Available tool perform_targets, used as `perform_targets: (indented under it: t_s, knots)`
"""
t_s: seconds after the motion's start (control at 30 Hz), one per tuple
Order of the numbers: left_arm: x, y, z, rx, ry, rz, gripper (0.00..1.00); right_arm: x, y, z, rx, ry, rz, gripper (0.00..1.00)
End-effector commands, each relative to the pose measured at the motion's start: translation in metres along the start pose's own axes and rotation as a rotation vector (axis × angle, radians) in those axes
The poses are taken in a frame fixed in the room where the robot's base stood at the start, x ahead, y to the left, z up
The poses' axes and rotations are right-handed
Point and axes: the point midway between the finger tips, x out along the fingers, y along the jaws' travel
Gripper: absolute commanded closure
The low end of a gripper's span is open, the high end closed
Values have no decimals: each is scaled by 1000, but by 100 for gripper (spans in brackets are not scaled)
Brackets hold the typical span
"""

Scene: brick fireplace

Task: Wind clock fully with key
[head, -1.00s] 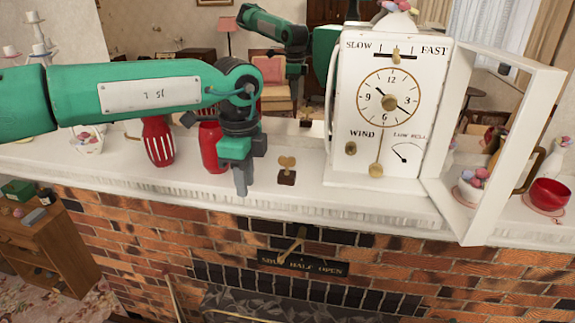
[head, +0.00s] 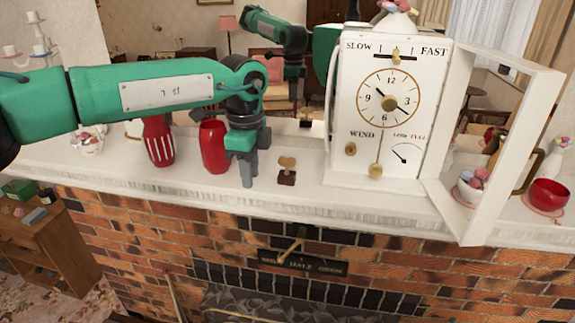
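The white clock (head: 385,160) stands upright on the mantel, right of centre, with its glazed door (head: 493,150) swung open to the right. Its face has a winding hole (head: 350,149) under the word WIND and a small LOW–FULL gauge (head: 404,153). The brass key (head: 287,163) with a winged top stands in a small dark block on the mantel, left of the clock. My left gripper (head: 249,172) points down just left of the key, apart from it. Its fingers overlap in this view, so their opening is unclear. My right gripper is not in view.
Red vases (head: 213,147) stand behind and left of my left gripper. A flower cup (head: 472,188) and a red bowl (head: 549,194) stand at the right. The mantel's front edge (head: 300,212) is close. A mirror behind appears to reflect my arm and the room.

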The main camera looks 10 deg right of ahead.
Motion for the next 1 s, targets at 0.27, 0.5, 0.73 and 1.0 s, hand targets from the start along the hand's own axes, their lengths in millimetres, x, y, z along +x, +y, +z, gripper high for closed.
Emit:
perform_targets:
  t_s: [0.27, 0.5, 0.73, 1.0]
  knots:
    - [0, -9, 0, 0, 0, 1, 74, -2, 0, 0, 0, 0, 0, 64]
    - [0, -16, 0, 0, 0, 1, 74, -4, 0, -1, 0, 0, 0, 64]
    - [0, -23, 0, 0, 0, 0, 74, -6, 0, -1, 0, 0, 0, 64]
    - [0, -31, 0, 0, 0, 1, 74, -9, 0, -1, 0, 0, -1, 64]
